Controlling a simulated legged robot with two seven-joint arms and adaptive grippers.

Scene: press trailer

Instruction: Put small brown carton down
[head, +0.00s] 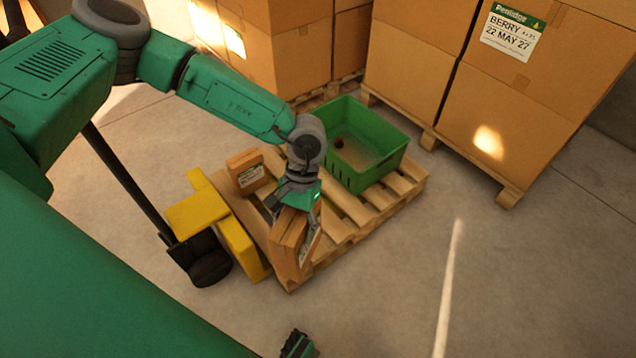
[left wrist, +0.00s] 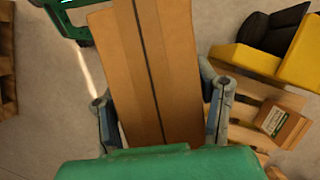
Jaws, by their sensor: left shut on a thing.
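The small brown carton (head: 288,242) is in my left gripper (head: 291,204), which is shut on its sides. In the head view it hangs below the gripper, tilted, over the near corner of the wooden pallet (head: 340,228). I cannot tell whether it touches the slats. In the left wrist view the carton (left wrist: 150,75) fills the middle, with a dark seam along it, between the two fingers (left wrist: 162,118). What seems to be part of my right gripper (head: 298,345) shows at the bottom edge of the head view; its fingers are not clear.
A second small carton (head: 247,172) with a label stands on the pallet's left part. A green crate (head: 364,180) sits at its back. A yellow pallet-truck part (head: 240,248) adjoins the left side. Tall carton stacks (head: 505,95) stand behind. Floor at right is clear.

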